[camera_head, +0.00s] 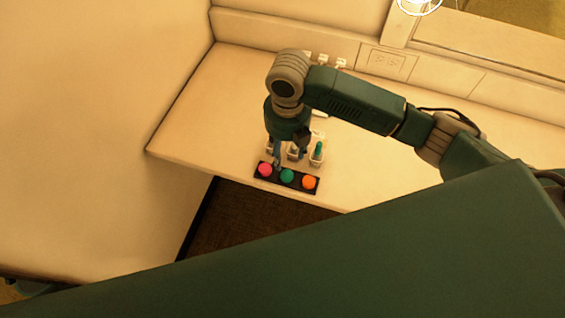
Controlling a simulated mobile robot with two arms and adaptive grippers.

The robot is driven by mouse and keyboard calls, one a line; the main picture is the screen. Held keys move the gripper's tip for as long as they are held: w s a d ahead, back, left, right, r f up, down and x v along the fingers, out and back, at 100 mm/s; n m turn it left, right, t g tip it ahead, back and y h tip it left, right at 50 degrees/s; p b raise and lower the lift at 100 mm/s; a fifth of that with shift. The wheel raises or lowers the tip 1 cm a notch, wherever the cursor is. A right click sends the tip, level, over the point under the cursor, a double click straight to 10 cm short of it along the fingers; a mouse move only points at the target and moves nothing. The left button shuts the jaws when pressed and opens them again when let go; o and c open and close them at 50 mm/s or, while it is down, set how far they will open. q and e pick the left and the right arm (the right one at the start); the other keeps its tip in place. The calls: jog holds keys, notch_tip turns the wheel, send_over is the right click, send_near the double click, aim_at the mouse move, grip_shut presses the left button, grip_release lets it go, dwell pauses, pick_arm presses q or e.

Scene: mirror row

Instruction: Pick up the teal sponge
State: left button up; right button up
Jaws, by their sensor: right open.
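The teal sponge (287,175) is a small round piece in the middle of a black tray (274,181) at the counter's front edge. It sits between a pink round piece (265,170) and an orange one (309,182). My right gripper (290,154) is open and points down, just behind and above the tray. One finger reaches down between the pink piece and the teal sponge in the picture; I cannot tell whether it touches either. My left gripper is not in view.
Small white holders stand behind the tray, partly hidden by my right gripper; one holds a green item (319,150). The pale counter (215,100) is clear to the left. A wall with sockets (387,63) runs along its back. Dark floor (240,222) lies below the front edge.

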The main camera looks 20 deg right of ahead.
aim_at(287, 173)
jog(key=f, duration=0.2)
jog(key=s+f+p, duration=0.1)
jog(key=f, duration=0.1)
jog(key=shift+d+f, duration=0.15)
jog(key=shift+f, duration=0.2)
jog(key=shift+w+f, duration=0.1)
jog(key=shift+f, duration=0.25)
notch_tip(287, 173, down, 4)
jog(key=shift+r+p, duration=0.2)
jog(key=shift+p, duration=0.7)
jog(key=shift+f, duration=0.6)
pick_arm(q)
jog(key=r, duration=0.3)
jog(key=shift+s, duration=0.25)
pick_arm(e)
jog(key=shift+w, duration=0.1)
jog(key=c, duration=0.7)
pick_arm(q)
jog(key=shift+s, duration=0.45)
pick_arm(e)
jog(key=shift+c, duration=0.8)
